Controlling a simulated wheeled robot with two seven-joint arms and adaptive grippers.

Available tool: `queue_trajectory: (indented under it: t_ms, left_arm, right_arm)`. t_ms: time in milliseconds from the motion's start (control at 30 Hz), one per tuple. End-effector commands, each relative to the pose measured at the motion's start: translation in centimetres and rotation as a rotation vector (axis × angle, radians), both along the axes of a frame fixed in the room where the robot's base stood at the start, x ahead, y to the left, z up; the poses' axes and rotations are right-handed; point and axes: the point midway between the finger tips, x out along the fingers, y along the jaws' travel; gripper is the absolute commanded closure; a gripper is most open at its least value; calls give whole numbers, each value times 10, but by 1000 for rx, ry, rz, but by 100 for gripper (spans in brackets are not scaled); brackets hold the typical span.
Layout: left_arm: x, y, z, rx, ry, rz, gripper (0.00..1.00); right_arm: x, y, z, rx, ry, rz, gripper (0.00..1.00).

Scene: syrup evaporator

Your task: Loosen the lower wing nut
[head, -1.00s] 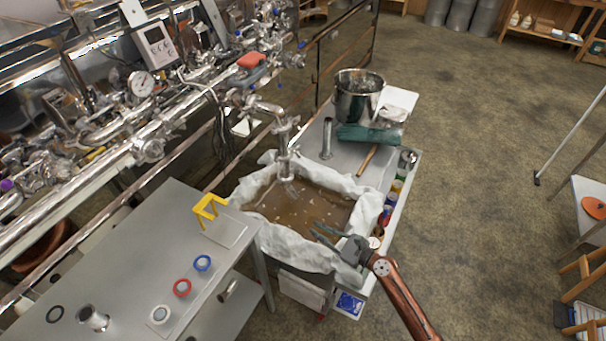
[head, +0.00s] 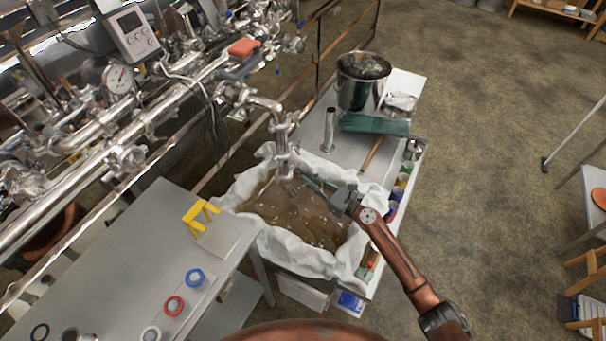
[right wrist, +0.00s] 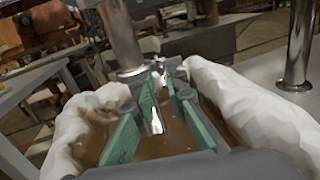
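The steel outlet pipe (head: 281,150) hangs down over a cloth-lined tub (head: 250,228) of brown liquid, with clamp fittings along it. The lower wing nut is too small to single out in the head view. My right gripper (head: 300,183) is beside the pipe's lower end, above the liquid. In the right wrist view, its two green fingers (right wrist: 160,88) are apart, pointing at the foot of the pipe (right wrist: 122,40) and its flange. A shiny metal piece (right wrist: 156,115) shows between the fingers; I cannot tell whether they touch it. My left gripper is out of view.
A grey table (head: 130,250) at the left holds a yellow stand (head: 200,216) and coloured rings. The evaporator's pipework (head: 130,155) fills the left. Floor on the right is mostly open.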

Motion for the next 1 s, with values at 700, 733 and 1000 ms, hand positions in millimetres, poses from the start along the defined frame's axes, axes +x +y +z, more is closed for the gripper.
queue_trajectory:
  t_ms: [700, 733, 1000]
  left_arm:
    - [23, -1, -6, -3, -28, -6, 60]
    - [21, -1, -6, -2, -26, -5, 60]
    - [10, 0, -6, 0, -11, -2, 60]
  right_arm:
    - [22, 25, 0, -1, 0, 3, 96]
    - [22, 25, 0, -1, -1, 3, 98]
    - [22, 25, 0, -1, -1, 3, 100]
